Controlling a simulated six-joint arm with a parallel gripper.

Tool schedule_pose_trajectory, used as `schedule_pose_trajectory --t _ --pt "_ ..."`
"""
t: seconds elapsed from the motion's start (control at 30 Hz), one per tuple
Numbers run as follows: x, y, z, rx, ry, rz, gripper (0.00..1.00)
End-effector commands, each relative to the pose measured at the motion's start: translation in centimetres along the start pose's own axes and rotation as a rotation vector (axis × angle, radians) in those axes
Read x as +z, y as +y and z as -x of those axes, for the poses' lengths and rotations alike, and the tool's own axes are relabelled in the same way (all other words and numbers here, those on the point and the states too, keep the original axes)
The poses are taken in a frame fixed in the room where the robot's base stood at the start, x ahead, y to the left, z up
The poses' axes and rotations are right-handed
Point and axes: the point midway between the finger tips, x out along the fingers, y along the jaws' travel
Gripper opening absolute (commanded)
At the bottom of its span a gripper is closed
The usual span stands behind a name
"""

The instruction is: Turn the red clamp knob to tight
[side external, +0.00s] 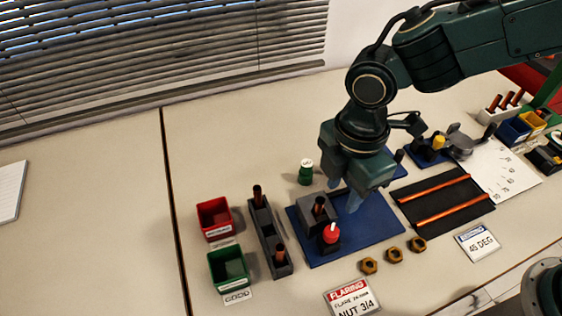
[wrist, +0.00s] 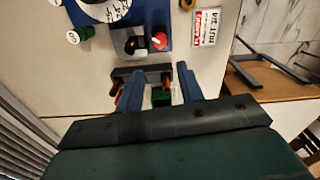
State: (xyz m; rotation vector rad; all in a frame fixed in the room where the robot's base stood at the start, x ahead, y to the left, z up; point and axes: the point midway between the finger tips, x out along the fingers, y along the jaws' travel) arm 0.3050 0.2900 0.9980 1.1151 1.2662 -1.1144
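The red clamp knob (side external: 331,233) stands on a dark base on the blue mat (side external: 375,230), in front of a grey block (side external: 313,222) with a copper tube (side external: 319,206). In the wrist view the knob (wrist: 159,40) lies beyond my fingertips, near the picture's top middle. My gripper (side external: 343,198) hangs above the mat, behind and slightly right of the knob, apart from it. In the wrist view my gripper (wrist: 158,84) has its two blue fingers spread, with nothing held between them. The knob's setting marks are too small to read.
A dark rack (side external: 268,240) with copper tubes stands left of the mat, beside red (side external: 215,217) and green (side external: 229,266) bins. A green bottle (side external: 306,172) stands behind. Brass nuts (side external: 394,255) and a flaring card (side external: 352,298) lie in front.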

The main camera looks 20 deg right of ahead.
Motion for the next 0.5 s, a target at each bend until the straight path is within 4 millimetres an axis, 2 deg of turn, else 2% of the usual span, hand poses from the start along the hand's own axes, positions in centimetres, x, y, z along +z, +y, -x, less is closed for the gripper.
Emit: schedule_pose_trajectory --t 0.27,0.5 --pt "0.1 -0.1 -2.6 -0.004 -0.003 -0.001 0.38" --pt "0.1 -0.1 -6.2 -0.005 -0.003 -0.001 0.38"
